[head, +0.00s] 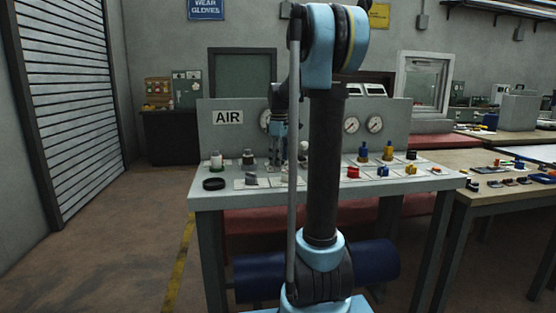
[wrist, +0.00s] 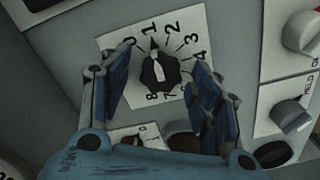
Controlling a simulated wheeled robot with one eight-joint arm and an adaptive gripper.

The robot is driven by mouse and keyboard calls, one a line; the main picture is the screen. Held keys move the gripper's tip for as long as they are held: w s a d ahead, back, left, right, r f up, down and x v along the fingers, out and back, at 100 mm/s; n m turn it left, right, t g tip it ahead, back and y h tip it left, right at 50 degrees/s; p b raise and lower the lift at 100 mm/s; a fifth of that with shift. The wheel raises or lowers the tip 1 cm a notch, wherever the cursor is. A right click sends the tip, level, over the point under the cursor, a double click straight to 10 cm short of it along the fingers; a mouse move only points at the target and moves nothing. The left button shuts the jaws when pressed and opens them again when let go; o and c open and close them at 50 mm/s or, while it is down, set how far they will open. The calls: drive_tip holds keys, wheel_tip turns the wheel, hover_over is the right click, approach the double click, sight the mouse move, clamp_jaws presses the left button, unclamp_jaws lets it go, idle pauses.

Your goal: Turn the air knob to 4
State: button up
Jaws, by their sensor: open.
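The dark round knob (wrist: 160,73) sits on a white dial plate (wrist: 111,40) with numbers around it, in the wrist view. Its white pointer aims up, close to the 1. The 4 is at the upper right of the dial, beside my right finger. My gripper (wrist: 158,80) is open, with one blue finger on each side of the knob; I cannot tell whether either touches it. In the head view my gripper (head: 277,150) hangs over the bench's panel, left of my arm column. I cannot make out this knob there.
A grey knob (wrist: 290,114) and a pale knob (wrist: 302,32) stand to the right in the wrist view. In the head view, the bench (head: 213,201) carries several coloured knobs, with an AIR sign (head: 228,117) and gauges on its backboard.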

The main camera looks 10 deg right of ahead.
drive_tip(key=shift+c, duration=0.2)
drive_tip(key=c, duration=1)
drive_tip(key=m, duration=0.4)
drive_tip(key=shift+m, duration=0.4)
drive_tip(key=m, duration=0.4)
drive_tip(key=shift+w+m, duration=0.1)
drive_tip(key=shift+m, duration=0.2)
drive_tip(key=m, duration=0.4)
drive_tip(key=shift+d, duration=0.1)
drive_tip(key=shift+m, duration=2.1)
